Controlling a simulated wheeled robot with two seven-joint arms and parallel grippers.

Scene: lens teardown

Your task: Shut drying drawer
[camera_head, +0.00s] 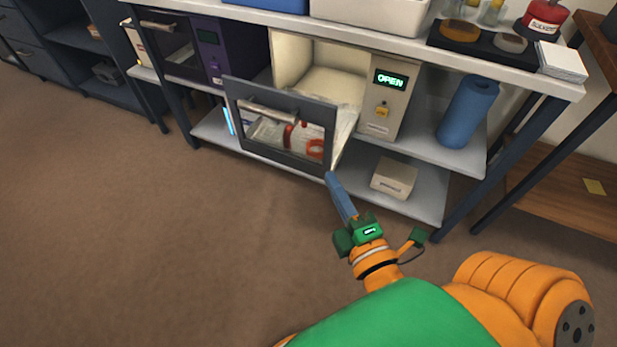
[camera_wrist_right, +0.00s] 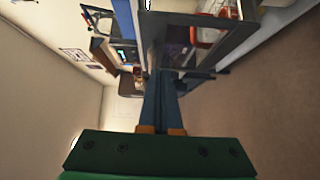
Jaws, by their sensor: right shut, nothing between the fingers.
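The drying drawer (camera_head: 284,146) is pulled out of its cream cabinet in the head view. Its dark-framed front has a window and a bar handle (camera_head: 268,110). Red items show through the window. The cabinet's panel (camera_head: 388,100) has a green display reading OPEN and a yellow button. My right gripper (camera_head: 331,178) is shut and empty, with its blue fingers pointing up at the lower right corner of the drawer front. I cannot tell whether they touch. In the right wrist view the shut fingers (camera_wrist_right: 158,72) point toward the drawer front (camera_wrist_right: 235,42). My left gripper is not in view.
A purple-panelled oven (camera_head: 210,55) stands left of the cabinet. A blue roll (camera_head: 468,110) and a small cream box (camera_head: 394,179) are on the shelves to the right. A dark table leg (camera_head: 500,165) stands at right. The brown floor (camera_head: 130,230) in front is clear.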

